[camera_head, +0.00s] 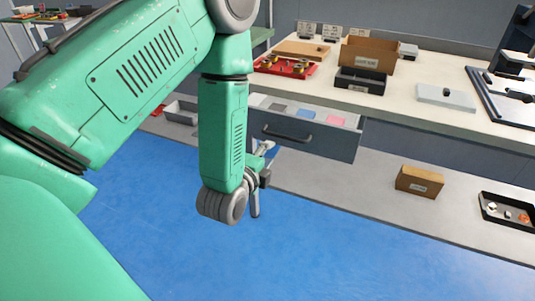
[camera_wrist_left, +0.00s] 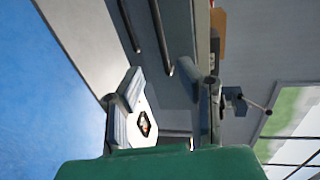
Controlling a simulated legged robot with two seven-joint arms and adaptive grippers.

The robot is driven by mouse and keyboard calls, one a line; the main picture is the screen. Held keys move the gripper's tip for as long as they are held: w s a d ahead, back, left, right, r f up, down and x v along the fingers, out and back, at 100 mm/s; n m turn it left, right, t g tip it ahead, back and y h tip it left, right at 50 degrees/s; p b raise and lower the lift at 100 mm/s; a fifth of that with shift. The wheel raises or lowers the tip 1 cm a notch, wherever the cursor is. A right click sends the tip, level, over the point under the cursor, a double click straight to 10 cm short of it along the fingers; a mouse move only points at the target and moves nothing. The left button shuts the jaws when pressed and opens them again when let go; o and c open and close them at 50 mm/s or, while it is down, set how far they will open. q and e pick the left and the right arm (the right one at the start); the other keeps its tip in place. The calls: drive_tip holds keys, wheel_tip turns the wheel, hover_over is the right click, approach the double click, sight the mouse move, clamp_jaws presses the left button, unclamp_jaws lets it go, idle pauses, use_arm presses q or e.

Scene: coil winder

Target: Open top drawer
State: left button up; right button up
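The top drawer (camera_head: 322,144) under the workbench stands pulled out in the head view. Its grey front has a dark bar handle (camera_head: 288,132), and coloured items show inside. My left gripper (camera_head: 262,172) is below and a little left of the handle, apart from it, with its fingers spread and nothing between them. In the left wrist view the gripper (camera_wrist_left: 160,92) shows its two grey fingers wide apart. Dark bars (camera_wrist_left: 160,30) on a grey front show beyond the fingers; I cannot tell which drawer each belongs to. My right gripper is in neither view.
The workbench top (camera_head: 400,108) holds a red tray (camera_head: 287,66), an open cardboard box (camera_head: 369,54) and a black bin (camera_head: 361,81). A small carton (camera_head: 419,181) and a black tray (camera_head: 508,212) sit on the low ledge. The blue floor (camera_head: 330,250) is clear.

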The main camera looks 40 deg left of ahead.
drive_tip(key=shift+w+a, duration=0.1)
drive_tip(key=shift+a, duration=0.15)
